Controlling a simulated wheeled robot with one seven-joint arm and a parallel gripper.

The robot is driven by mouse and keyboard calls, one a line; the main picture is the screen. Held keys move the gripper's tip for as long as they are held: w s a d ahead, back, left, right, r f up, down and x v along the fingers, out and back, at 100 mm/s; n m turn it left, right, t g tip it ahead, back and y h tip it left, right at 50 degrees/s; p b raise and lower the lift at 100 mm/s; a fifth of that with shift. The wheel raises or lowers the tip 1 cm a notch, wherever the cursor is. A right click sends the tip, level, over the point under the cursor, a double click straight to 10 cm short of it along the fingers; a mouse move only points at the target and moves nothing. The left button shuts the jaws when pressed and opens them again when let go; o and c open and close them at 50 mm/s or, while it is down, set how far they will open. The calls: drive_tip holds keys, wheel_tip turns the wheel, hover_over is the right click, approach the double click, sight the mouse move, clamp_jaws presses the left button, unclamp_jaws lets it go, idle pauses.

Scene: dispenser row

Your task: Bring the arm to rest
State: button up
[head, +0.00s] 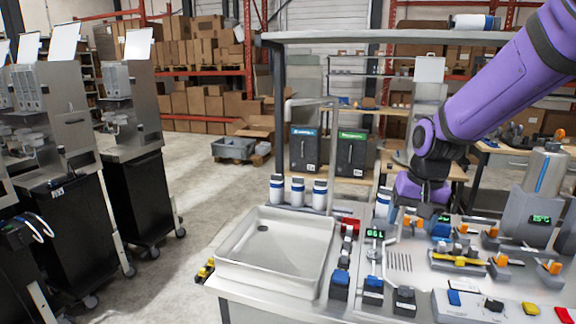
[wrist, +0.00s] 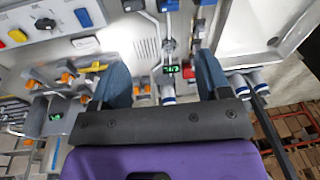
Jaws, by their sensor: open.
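My purple arm (head: 500,85) reaches in from the upper right of the head view. My gripper (head: 422,212) points down above the bench (head: 400,262), beside the small green-lit display (head: 375,233). In the wrist view my gripper (wrist: 163,72) shows two blue-grey fingers spread wide apart. Nothing is held between them. The display also shows between the fingers in the wrist view (wrist: 172,68). The exact gap between the fingertips and the bench parts is hard to tell.
A white sink (head: 225,262) is at the bench's left. White-and-blue bottles (head: 298,192) stand behind it. A grey dispenser (head: 535,205) with a green display stands at right. Small levers, switches and orange knobs crowd the bench. Carts (head: 135,130) stand left beyond open floor.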

drive_tip(key=s+d+r+n+t, duration=0.1)
drive_tip(key=s+d+r+t, duration=0.1)
drive_tip(key=s+r, duration=0.4)
drive_tip(key=s+d+r+n+t, duration=0.1)
drive_tip(key=s+r, duration=0.5)
drive_tip(key=s, duration=1)
drive_tip(key=shift+s+d+n+t+h, duration=0.3)
drive_tip(key=shift+s+d+t+h, duration=0.1)
drive_tip(key=shift+d, duration=0.25)
